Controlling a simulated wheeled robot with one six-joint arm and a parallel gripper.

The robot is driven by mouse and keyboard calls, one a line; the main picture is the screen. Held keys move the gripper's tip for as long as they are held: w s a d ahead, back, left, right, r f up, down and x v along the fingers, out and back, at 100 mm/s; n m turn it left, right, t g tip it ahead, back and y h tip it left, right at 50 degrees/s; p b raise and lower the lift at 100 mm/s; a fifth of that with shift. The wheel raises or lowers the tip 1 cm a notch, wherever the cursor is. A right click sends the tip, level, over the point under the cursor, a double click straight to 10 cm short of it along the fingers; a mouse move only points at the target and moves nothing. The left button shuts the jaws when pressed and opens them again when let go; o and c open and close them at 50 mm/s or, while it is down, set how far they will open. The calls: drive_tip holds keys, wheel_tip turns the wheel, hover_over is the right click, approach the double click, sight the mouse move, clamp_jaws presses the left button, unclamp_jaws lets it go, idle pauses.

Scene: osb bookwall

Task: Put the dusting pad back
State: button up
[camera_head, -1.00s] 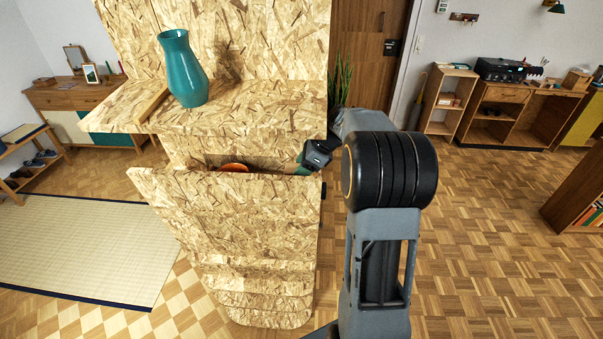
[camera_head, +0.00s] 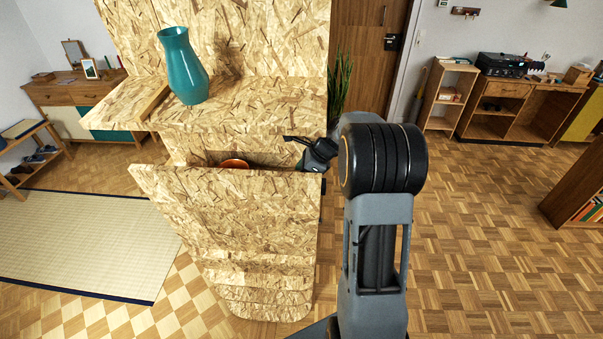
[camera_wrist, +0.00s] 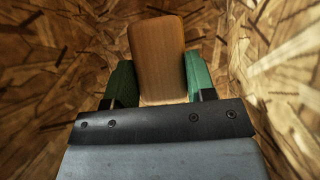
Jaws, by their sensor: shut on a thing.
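The dusting pad, a brown wooden block with rounded corners (camera_wrist: 157,50), is between the green fingers of my gripper (camera_wrist: 160,85) in the wrist view. My gripper is shut on it. In the head view my gripper (camera_head: 303,158) is at the right end of the opening behind the tilted OSB front panel (camera_head: 235,220), under the OSB shelf (camera_head: 240,108). Its fingertips and the pad are hidden there. In the wrist view OSB walls (camera_wrist: 50,60) surround the pad closely on both sides. The pad's underside cannot be seen.
An orange round thing (camera_head: 233,163) shows inside the opening, left of my gripper. A teal vase (camera_head: 184,68) stands on the shelf above, beside a wooden strip (camera_head: 152,104). A plant (camera_head: 339,85) is behind on the right. Open parquet floor (camera_head: 480,220) lies to the right.

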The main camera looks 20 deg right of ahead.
drive_tip(key=o, duration=1)
drive_tip(key=shift+r, duration=0.35)
drive_tip(key=b+v, duration=0.2)
drive_tip(key=v, duration=1)
